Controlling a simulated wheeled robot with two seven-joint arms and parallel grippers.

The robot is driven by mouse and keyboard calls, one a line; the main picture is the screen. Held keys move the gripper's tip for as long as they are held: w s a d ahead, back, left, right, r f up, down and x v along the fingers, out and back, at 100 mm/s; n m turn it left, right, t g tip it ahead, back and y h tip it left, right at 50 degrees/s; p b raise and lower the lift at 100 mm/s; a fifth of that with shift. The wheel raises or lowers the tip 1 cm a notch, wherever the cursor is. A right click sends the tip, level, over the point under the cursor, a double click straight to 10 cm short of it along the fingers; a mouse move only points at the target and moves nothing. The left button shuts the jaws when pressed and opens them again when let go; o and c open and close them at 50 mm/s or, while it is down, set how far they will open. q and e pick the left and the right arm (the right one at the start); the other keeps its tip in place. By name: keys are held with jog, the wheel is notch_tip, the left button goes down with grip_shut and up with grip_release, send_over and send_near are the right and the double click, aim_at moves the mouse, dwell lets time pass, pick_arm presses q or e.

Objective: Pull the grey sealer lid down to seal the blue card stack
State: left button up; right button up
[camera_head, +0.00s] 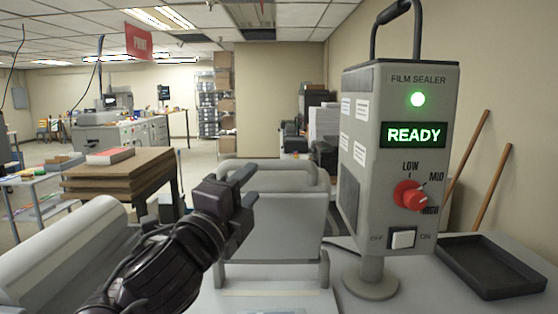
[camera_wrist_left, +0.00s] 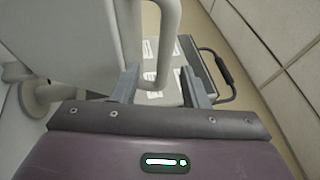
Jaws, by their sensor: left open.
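The grey sealer lid (camera_head: 285,228) stands raised in the middle of the head view, with a rounded bar handle (camera_head: 290,166) along its top. My left gripper (camera_head: 245,193) is in front of the lid's left part, near its upper edge. In the left wrist view the gripper (camera_wrist_left: 158,76) is open, with a curved piece of the lid handle (camera_wrist_left: 170,40) showing between the fingertips. I cannot tell whether the fingers touch it. The pale lid panel (camera_wrist_left: 65,45) fills the upper left there. I cannot make out the blue card stack. My right gripper is not in view.
The film sealer control box (camera_head: 408,160), showing a green light and READY, stands right of the lid on a round foot (camera_head: 370,283). A black tray (camera_head: 490,268) lies at far right. A large roll (camera_head: 60,250) is at left, with stacked boards (camera_head: 120,172) behind.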

aim_at(262, 167)
pick_arm(q)
jog(key=shift+w+d+r+p, duration=0.2)
jog(key=shift+w+r+p, duration=0.15)
jog(key=shift+w, duration=0.2)
jog(key=w, duration=0.1)
jog(key=w+d+r+p, duration=0.1)
jog(key=shift+w+d+r+p, duration=0.1)
jog(key=shift+w+r+p, duration=0.15)
jog(key=shift+w+p, duration=0.05)
jog(key=shift+f+p+x, duration=0.25)
jog(key=shift+p+x, duration=0.1)
jog(key=shift+x, duration=0.8)
jog(key=shift+w+d, duration=0.1)
jog(key=shift+w, duration=0.2)
grip_shut()
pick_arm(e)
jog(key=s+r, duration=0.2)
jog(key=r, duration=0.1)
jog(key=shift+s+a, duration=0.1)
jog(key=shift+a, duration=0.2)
